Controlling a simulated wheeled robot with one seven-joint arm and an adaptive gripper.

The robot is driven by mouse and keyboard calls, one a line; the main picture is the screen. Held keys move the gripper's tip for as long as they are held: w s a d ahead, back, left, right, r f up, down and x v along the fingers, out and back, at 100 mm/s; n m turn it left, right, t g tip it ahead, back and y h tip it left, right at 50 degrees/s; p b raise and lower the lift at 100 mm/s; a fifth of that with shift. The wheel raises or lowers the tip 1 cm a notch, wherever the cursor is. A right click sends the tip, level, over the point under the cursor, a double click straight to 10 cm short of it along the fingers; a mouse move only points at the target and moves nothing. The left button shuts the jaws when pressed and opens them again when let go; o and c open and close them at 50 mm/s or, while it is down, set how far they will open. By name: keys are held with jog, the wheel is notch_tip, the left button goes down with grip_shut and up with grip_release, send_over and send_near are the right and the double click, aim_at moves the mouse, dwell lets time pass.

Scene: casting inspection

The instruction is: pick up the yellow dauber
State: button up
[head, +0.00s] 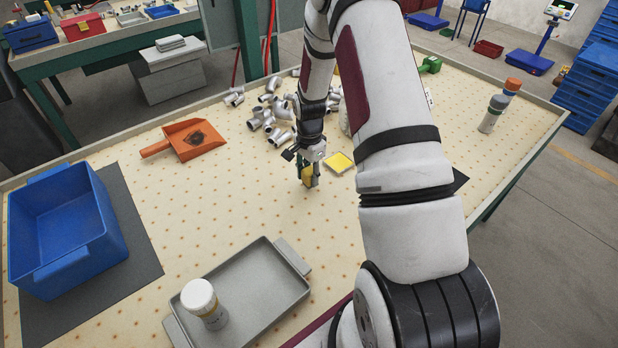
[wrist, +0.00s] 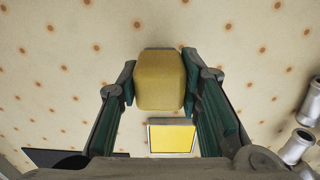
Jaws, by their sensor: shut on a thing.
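The yellow dauber (wrist: 160,80) is a blocky yellow piece between the two fingers of my gripper (wrist: 159,88) in the wrist view. Both fingers touch its sides, so my gripper is shut on it. In the head view my gripper (head: 308,180) points down over the middle of the table, with the dauber (head: 307,173) showing as a small yellow patch between the fingers. I cannot tell whether the dauber is clear of the table top.
A flat yellow pad (head: 340,162) lies close by. Metal pipe fittings (head: 268,115) are piled behind. An orange dustpan (head: 190,138), a blue bin (head: 65,235) and a grey tray (head: 250,295) with a white-capped bottle (head: 204,303) stand left and in front.

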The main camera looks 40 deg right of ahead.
jog(key=shift+s+a+r, duration=0.1)
jog(key=shift+s+r, duration=0.1)
jog(key=shift+r, duration=0.3)
jog(key=shift+s+a+r, duration=0.1)
jog(key=shift+s+r, duration=0.05)
jog(key=shift+r, duration=0.35)
jog(key=s+a, duration=0.2)
jog(key=s, duration=0.2)
jog(key=s+a+r, duration=0.1)
jog(key=s, duration=0.4)
jog(key=s+a, duration=0.2)
jog(key=s, duration=0.3)
jog(key=shift+s+a+r+b, duration=0.1)
jog(key=shift+a+r+b, duration=0.05)
jog(key=shift+a+b, duration=0.2)
jog(key=o, duration=0.4)
jog(key=shift+c, duration=1.4)
